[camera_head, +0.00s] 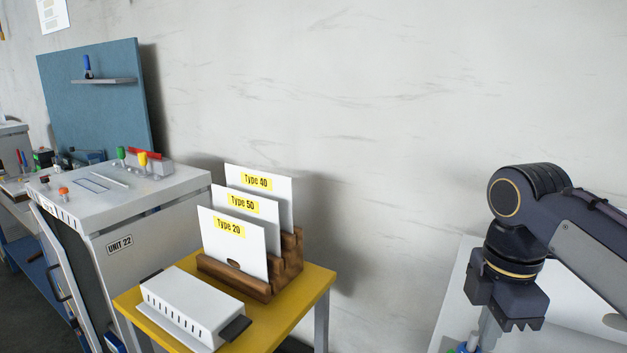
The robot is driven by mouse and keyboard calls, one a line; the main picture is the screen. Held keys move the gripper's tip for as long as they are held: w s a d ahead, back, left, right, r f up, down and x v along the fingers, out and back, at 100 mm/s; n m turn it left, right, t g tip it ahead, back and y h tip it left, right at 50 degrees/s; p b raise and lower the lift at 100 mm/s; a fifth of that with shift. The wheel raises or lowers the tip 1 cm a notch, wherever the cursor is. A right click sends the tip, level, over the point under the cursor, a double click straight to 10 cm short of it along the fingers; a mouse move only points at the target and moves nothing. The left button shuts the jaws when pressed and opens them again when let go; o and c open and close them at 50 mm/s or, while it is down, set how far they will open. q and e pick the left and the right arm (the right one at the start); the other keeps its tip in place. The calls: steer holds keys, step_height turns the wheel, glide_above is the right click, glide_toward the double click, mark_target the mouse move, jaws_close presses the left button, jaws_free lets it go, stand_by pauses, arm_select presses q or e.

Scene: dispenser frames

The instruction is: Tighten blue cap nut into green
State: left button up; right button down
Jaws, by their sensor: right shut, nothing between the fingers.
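My right gripper (506,308) hangs at the lower right, pointing down and shut, with nothing seen between its fingers. A small blue piece (472,341) shows at the bottom edge, below and left of this gripper. It is cut off by the frame, so I cannot tell if it is the cap nut. A small green piece (121,153) stands upright on top of the white cabinet at the left, far from the gripper. A blue-topped item (87,66) stands on the small shelf of the blue panel. My left gripper is not in view.
A white surface (458,282) lies beneath my right arm. A yellow table (316,290) holds a wooden rack (288,270) with labelled cards and a white slotted box (190,302). The white cabinet (165,197) carries coloured knobs. Open space lies between the yellow table and my right arm.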

steer(key=shift+s+r+p, duration=0.1)
steer(key=shift+s+p, duration=0.35)
steer(key=shift+p, duration=0.05)
steer(key=shift+s, duration=0.25)
steer(key=shift+s+p, duration=0.15)
steer(key=shift+p, duration=0.15)
steer(key=shift+s+a, duration=0.1)
steer(key=shift+s, duration=0.25)
steer(key=shift+s+d+p, duration=0.15)
steer(key=shift+d+p, duration=0.05)
steer(key=shift+p, duration=0.15)
step_height(320, 180, up, 6)
steer(key=p, duration=0.6)
steer(key=shift+d, duration=0.15)
